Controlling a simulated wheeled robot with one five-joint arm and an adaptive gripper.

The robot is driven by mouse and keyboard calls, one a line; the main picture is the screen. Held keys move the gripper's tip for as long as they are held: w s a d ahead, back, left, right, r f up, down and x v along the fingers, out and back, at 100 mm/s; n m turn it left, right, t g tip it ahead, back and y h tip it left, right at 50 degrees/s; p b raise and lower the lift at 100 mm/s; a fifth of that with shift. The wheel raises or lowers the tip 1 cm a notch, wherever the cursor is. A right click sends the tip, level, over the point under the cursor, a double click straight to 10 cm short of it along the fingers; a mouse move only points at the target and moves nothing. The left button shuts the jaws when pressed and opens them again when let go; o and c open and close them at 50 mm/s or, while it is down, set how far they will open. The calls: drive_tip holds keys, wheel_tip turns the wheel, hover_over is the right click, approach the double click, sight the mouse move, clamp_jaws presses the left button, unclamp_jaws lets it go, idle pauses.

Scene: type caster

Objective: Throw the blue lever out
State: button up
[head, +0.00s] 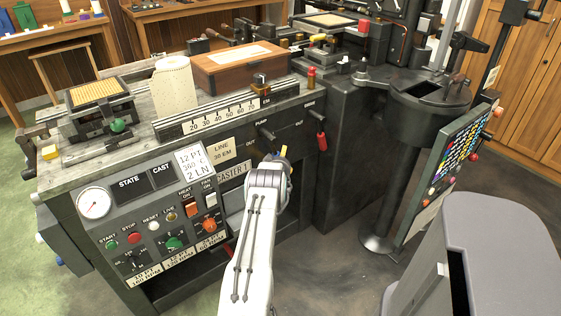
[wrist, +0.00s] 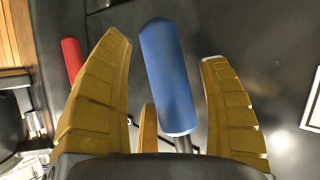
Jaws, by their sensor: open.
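In the wrist view the blue lever (wrist: 167,75) has a long blue cylindrical grip on a metal rod. It stands between the two yellow fingers of my gripper (wrist: 165,50), with a visible gap on the right; the fingers are open and not closed on it. In the head view my gripper (head: 283,153) is at the front of the caster, below the PUMP label, mostly hidden by my own wrist. Only a small bit of blue shows beside it there, too small to make out clearly.
A red-handled lever (head: 322,141) is on the caster front to the right; a red grip (wrist: 72,60) also shows left of my fingers in the wrist view. A black-knobbed lever (head: 266,133) sits just above my gripper. A control panel (head: 150,215) is to the left.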

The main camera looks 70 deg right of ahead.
drive_tip(key=shift+c, duration=0.3)
drive_tip(key=c, duration=1.3)
drive_tip(key=shift+o, duration=0.2)
